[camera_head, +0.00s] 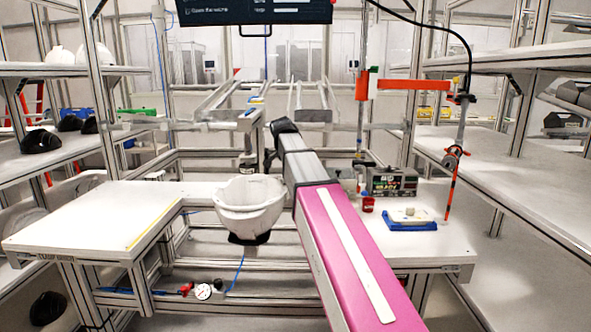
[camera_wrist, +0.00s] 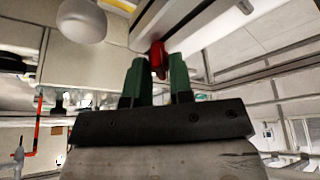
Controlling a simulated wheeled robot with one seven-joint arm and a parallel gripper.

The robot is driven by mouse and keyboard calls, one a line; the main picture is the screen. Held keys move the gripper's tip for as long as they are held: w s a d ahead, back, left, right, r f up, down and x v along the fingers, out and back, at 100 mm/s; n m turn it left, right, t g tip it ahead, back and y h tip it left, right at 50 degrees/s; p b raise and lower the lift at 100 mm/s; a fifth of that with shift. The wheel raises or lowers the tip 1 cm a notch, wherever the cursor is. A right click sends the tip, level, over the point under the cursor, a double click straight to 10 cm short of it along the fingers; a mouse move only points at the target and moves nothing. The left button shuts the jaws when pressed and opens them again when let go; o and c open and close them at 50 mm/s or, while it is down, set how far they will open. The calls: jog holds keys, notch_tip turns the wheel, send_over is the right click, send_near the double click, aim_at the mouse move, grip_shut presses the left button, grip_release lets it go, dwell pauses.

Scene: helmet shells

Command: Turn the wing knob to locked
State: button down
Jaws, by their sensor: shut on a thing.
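A small red wing knob (camera_wrist: 157,54) shows in the wrist view, below a pale metal profile. My gripper (camera_wrist: 157,75) has its two green fingers on either side of the knob and is shut on it. The knob's lower part lies between the fingers, and I cannot read its turn position or any lock mark. In the head view my pink and grey arm reaches forward to the middle of the bench, and the gripper and the held knob cannot be made out there.
A white helmet shell (camera_head: 250,203) sits at the front middle of the bench, left of my arm. A red cup (camera_head: 368,204), a control box (camera_head: 392,182) and a blue tray (camera_head: 410,225) stand to the right. The bench's left top (camera_head: 90,218) is clear.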

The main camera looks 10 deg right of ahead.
dwell(0.3)
jog(key=c, duration=1)
grip_release()
jog(key=shift+c, duration=0.2)
jog(key=v, duration=1)
jog(key=shift+r, duration=0.4)
jog(key=shift+s+a, duration=0.1)
jog(key=shift+a, duration=0.05)
